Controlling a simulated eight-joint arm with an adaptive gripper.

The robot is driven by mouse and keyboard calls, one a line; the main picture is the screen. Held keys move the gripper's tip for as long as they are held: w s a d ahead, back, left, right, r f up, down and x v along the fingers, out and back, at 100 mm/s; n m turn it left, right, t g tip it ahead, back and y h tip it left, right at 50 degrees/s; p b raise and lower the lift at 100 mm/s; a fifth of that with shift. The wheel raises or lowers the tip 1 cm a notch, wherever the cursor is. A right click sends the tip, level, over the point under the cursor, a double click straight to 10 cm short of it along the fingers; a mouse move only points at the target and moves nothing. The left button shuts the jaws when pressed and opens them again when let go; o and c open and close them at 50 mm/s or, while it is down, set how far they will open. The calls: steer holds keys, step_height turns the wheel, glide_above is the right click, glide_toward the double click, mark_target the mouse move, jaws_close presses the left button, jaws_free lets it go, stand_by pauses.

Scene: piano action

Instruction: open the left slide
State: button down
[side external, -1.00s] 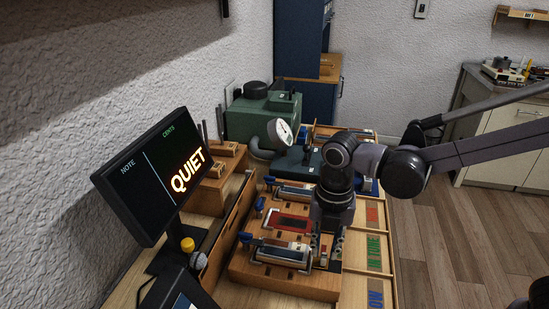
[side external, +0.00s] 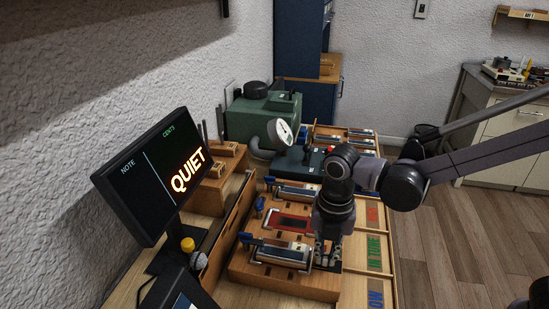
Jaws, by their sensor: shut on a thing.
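A wooden fixture board (side external: 308,286) lies on the bench and bears several metal slides with blue ends. The nearest slide (side external: 280,254) lies at the front of the board, with a blue knob (side external: 246,238) at its left end. Another slide (side external: 296,194) lies farther back. I cannot tell for certain which one is the left slide. My gripper (side external: 326,258) points down at the right end of the nearest slide and is shut on a small part there. The part between its fingers is mostly hidden.
A screen (side external: 155,178) reading QUIET stands at the left. A green box (side external: 262,120) and a round dial (side external: 281,132) stand at the back. Labelled trays (side external: 372,250) line the right side. A wooden rail (side external: 238,215) borders the board's left.

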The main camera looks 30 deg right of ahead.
steer(key=shift+s+d, duration=1.3)
steer(key=c, duration=1.6)
jaws_free()
steer(key=shift+c, duration=0.2)
steer(key=shift+r, duration=0.1)
steer(key=shift+r, duration=0.2)
step_height(320, 180, up, 11)
steer(key=shift+r, duration=0.2)
